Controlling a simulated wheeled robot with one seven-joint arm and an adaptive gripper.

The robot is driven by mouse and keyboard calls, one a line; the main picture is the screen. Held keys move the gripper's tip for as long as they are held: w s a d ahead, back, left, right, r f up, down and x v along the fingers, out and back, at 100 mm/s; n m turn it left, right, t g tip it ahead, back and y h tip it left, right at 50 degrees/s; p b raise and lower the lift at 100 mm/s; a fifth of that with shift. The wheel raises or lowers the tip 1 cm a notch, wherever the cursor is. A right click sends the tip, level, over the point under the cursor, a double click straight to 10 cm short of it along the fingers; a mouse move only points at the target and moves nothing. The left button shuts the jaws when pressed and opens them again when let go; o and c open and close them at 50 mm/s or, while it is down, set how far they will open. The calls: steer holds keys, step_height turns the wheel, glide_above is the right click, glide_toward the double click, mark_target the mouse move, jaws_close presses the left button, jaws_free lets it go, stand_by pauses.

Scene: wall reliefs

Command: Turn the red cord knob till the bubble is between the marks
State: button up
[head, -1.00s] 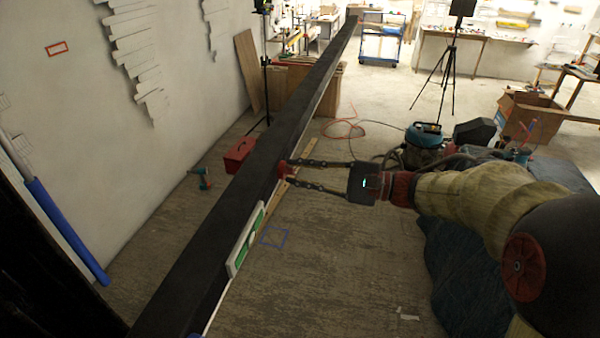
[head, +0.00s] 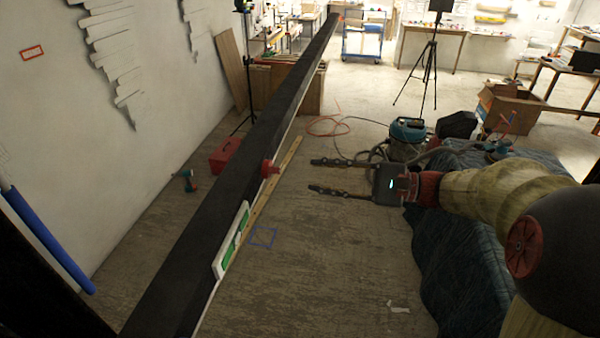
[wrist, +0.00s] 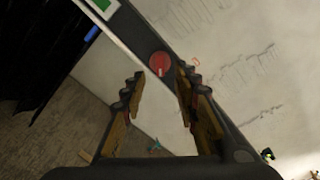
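The red cord knob (head: 270,168) sticks out from the side of the long black beam (head: 232,165). In the wrist view the knob (wrist: 160,64) is a round red disc with a pale line on it, beyond the fingertips. The green and white level (head: 232,240) is on the same side of the beam, nearer to me; its bubble is too small to make out. A corner of the level shows in the wrist view (wrist: 103,5). My gripper (head: 314,175) is open and empty to the right of the knob, with a clear gap to it.
The beam runs from near left to far centre. A red toolbox (head: 224,156) and a drill (head: 185,180) lie on the floor behind it. A vacuum (head: 408,138) and dark cloth (head: 455,235) are at right. The floor right of the level is open.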

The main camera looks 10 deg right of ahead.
steer(key=shift+v, duration=1.6)
steer(key=s+d+f+n+g+h+b, duration=0.1)
steer(key=s+f+g+h, duration=0.1)
steer(key=s+f+h, duration=0.55)
steer(key=s+f+n+g+h+b, duration=0.15)
steer(key=s+f, duration=0.25)
steer(key=f, duration=0.7)
steer(key=s+d+f+n+t+h+b, duration=0.1)
steer(key=s+f+n+t+h+b, duration=0.2)
steer(key=s+f+n+h+b, duration=0.2)
steer(key=s+n+h+b, duration=0.3)
steer(key=s+n+b, duration=0.1)
steer(key=b, duration=0.3)
steer(key=shift+s+f, duration=0.2)
steer(key=shift+s, duration=0.45)
steer(key=shift+d+n, duration=0.1)
steer(key=shift+n, duration=0.15)
